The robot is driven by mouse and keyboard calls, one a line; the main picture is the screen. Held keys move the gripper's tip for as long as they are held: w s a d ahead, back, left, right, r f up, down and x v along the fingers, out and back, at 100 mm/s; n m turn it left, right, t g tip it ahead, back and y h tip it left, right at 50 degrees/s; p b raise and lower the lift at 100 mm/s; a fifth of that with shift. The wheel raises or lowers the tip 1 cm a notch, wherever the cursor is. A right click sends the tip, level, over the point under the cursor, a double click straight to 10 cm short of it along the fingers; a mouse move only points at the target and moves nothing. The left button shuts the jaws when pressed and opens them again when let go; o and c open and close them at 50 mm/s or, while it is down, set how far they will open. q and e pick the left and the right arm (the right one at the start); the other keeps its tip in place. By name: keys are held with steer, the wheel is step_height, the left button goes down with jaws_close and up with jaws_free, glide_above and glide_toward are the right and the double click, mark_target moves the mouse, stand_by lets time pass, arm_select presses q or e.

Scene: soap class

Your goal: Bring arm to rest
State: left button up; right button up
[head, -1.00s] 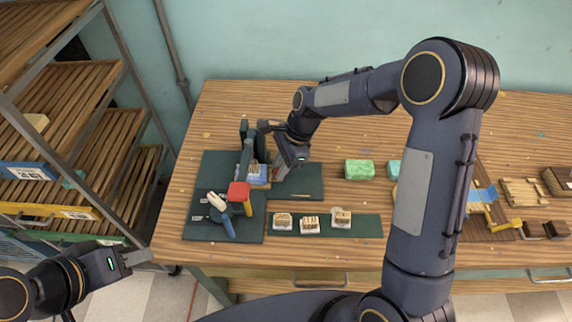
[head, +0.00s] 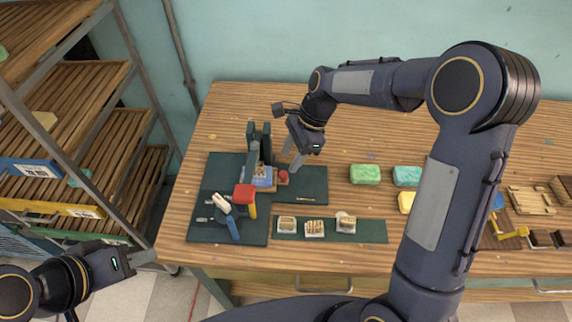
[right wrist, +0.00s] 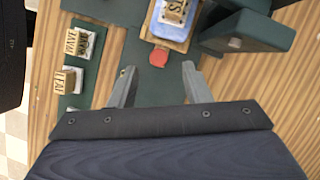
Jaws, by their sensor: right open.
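My right gripper (head: 291,160) is open and empty, held above the back of the green mat (head: 313,183) on the table. In the right wrist view its two fingers (right wrist: 160,85) stand apart with only the mat between and below them. Just ahead of them are a red knob (right wrist: 158,57) and a blue block (right wrist: 172,32) with a letter stamp on top. My left gripper (head: 142,257) is at the lower left, beside the table's front left corner and holding nothing visible; its finger gap cannot be made out.
A dark green press (head: 253,150) stands close left of my right gripper. A red-headed mallet (head: 245,195) and stamp blocks (head: 314,228) lie in front. Green soap (head: 365,174) and turquoise soap (head: 407,176) lie right. A slatted shelf (head: 85,130) stands left.

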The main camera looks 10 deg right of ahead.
steer(key=shift+v, duration=1.2)
